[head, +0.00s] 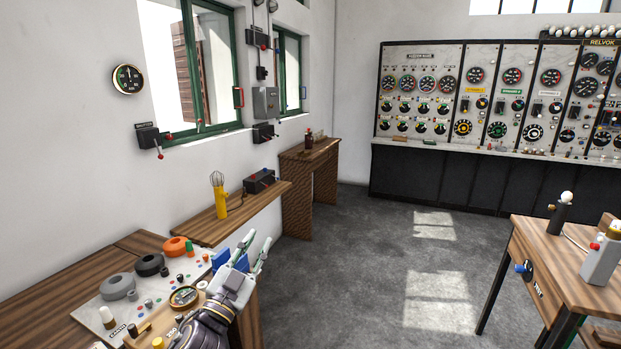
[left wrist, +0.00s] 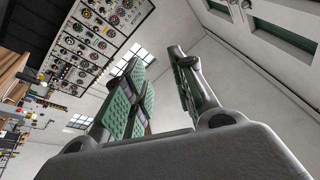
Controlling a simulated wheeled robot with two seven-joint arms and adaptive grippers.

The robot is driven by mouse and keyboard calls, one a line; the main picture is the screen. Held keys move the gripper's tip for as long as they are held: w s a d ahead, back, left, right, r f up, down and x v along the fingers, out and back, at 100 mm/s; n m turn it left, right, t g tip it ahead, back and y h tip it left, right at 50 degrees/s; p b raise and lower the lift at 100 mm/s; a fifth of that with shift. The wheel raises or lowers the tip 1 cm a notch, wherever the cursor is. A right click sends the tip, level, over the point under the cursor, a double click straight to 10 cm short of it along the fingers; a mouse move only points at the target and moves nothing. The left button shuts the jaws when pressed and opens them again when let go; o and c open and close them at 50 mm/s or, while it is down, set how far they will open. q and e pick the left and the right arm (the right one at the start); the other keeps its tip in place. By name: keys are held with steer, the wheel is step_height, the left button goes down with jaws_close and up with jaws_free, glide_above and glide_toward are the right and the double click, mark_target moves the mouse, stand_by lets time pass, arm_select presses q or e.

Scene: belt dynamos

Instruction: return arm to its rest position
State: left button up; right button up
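My left gripper (head: 256,252) is in the head view at lower left, above the right end of a bench panel, with its fingers pointing up and away. Its fingers stand apart with nothing seen between them. My right gripper is in neither view.
The bench panel (head: 95,312) carries grey, black and orange round parts and a round gauge (head: 184,297). A wooden shelf (head: 190,230) holds a yellow caged lamp (head: 219,196). A wooden table (head: 555,262) stands at right. The grey floor (head: 385,270) between is clear.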

arm_select(q)
steer(key=s+a+f+n+g+y, duration=0.4)
steer(key=a+f, duration=0.1)
steer(key=f, duration=0.5)
steer(key=s+a+f+n+g+y, duration=0.3)
steer(key=a+f+g+y, duration=0.15)
steer(key=f, duration=0.55)
steer(key=s+f+g+h, duration=0.1)
steer(key=s+f+g, duration=0.4)
steer(key=s, duration=0.5)
steer(key=s+f+g, duration=0.4)
steer(key=s+f, duration=0.4)
steer(key=s, duration=0.1)
step_height(320, 180, down, 33)
steer(key=s+a, duration=0.1)
steer(key=s, duration=0.2)
steer(key=s+a+f+g, duration=0.1)
steer(key=s+a+f, duration=0.2)
steer(key=s+f, duration=0.6)
steer(key=s+a+f, duration=0.3)
steer(key=s+f, duration=0.7)
steer(key=s, duration=0.2)
steer(key=shift+f+g, duration=0.15)
steer(key=shift+g, duration=0.2)
